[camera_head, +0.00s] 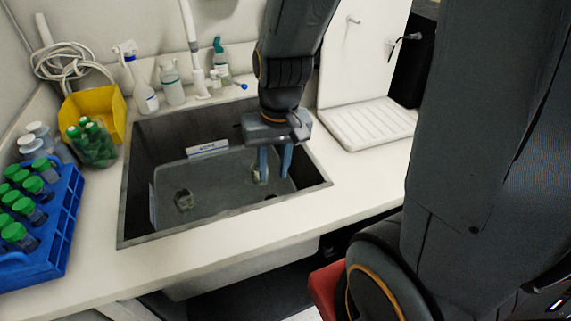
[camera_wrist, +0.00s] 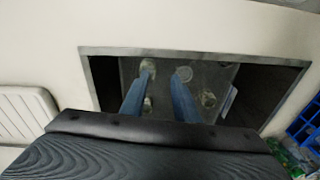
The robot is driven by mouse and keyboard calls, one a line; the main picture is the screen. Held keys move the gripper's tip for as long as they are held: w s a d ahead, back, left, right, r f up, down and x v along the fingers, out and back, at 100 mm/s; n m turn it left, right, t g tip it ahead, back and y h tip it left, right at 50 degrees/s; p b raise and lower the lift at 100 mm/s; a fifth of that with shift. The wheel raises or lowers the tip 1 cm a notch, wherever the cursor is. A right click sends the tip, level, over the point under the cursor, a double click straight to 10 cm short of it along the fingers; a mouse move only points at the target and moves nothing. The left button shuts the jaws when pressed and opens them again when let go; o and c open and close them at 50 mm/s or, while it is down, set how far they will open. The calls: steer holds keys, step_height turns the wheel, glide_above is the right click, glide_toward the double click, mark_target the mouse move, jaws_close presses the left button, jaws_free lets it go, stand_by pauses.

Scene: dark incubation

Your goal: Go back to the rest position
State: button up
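My gripper (camera_head: 273,178) hangs from my arm over the right part of the sink (camera_head: 140,232), with its two blue fingers pointing down into a grey bin (camera_head: 222,182) that sits in the sink. In the wrist view the two fingers of my gripper (camera_wrist: 165,72) stand apart, with nothing seen clamped between them. Small pale round items lie in the bin; one is near the left fingertip in the head view, and another item (camera_head: 183,200) lies farther left. Whether a fingertip touches an item I cannot tell.
A blue rack (camera_head: 68,225) with several green-capped bottles stands at the left, near a yellow bin (camera_head: 95,105). Spray bottles (camera_head: 140,85) and a tap stand behind the sink. A white ribbed tray (camera_head: 367,123) lies to the right. The front counter strip is clear.

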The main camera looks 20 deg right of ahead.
steer(key=d, duration=0.1)
steer(key=s+d+r+n, duration=0.1)
steer(key=shift+s+d+r+h, duration=0.1)
steer(key=shift+s+d+h, duration=0.1)
steer(key=shift+d+h, duration=0.1)
steer(key=shift+f+b, duration=0.3)
steer(key=shift+f, duration=0.05)
